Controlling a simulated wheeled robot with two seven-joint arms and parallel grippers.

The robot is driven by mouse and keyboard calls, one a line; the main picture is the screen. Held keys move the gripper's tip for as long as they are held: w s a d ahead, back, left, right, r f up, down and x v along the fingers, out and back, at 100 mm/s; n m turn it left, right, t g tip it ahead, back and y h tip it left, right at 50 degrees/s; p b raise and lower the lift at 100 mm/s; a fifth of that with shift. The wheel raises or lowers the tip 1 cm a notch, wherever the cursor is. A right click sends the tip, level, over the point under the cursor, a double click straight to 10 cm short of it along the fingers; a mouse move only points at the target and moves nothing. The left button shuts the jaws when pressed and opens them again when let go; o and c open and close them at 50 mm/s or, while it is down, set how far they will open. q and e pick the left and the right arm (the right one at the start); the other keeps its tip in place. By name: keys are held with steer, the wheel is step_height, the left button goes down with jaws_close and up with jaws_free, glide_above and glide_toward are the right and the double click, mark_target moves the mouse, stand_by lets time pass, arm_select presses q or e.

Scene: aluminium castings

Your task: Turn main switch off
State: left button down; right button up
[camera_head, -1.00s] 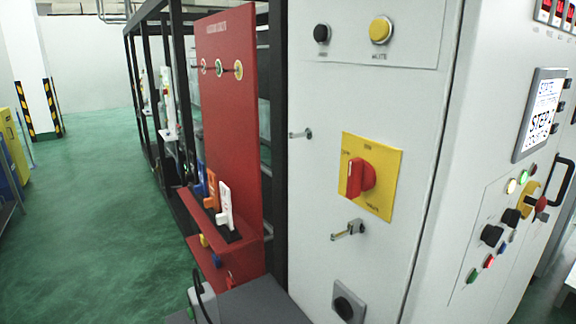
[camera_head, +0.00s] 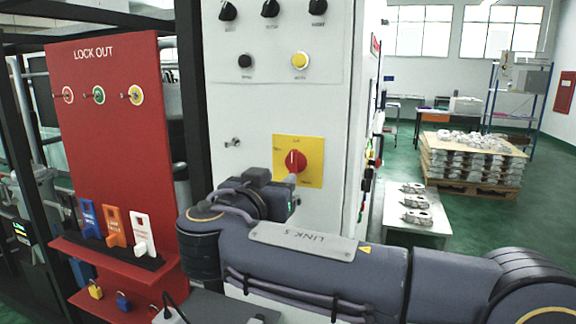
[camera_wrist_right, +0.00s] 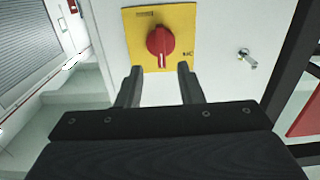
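The main switch is a red rotary knob (camera_head: 295,161) on a yellow plate (camera_head: 315,146), on the front of a white cabinet. In the right wrist view the knob (camera_wrist_right: 160,41) shows a white mark along its lower half, and the yellow plate (camera_wrist_right: 182,17) surrounds it. My right gripper (camera_wrist_right: 160,79) is open, its two fingers apart and empty, just short of the knob and roughly centred on it. In the head view the right gripper (camera_head: 291,181) is just below the knob, partly hidden by its own arm. My left gripper is not in view.
A red lock-out board (camera_head: 110,110) with coloured tags and padlocks stands left of the cabinet. A small key-like latch (camera_head: 233,142) projects left of the switch. A table with castings (camera_head: 416,203) stands at right.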

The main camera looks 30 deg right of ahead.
mark_target(292, 163)
steer(key=x, duration=0.2)
steer(key=p+x, duration=0.1)
steer(key=x, duration=0.1)
steer(key=p+x, duration=0.1)
steer(key=x, duration=0.2)
steer(key=shift+r, duration=0.4)
steer(key=shift+w+d+f+p, duration=0.1)
steer(key=shift+w+d+p, duration=0.2)
steer(key=shift+w+p, duration=0.05)
steer(key=shift+c, duration=0.2)
jaws_close()
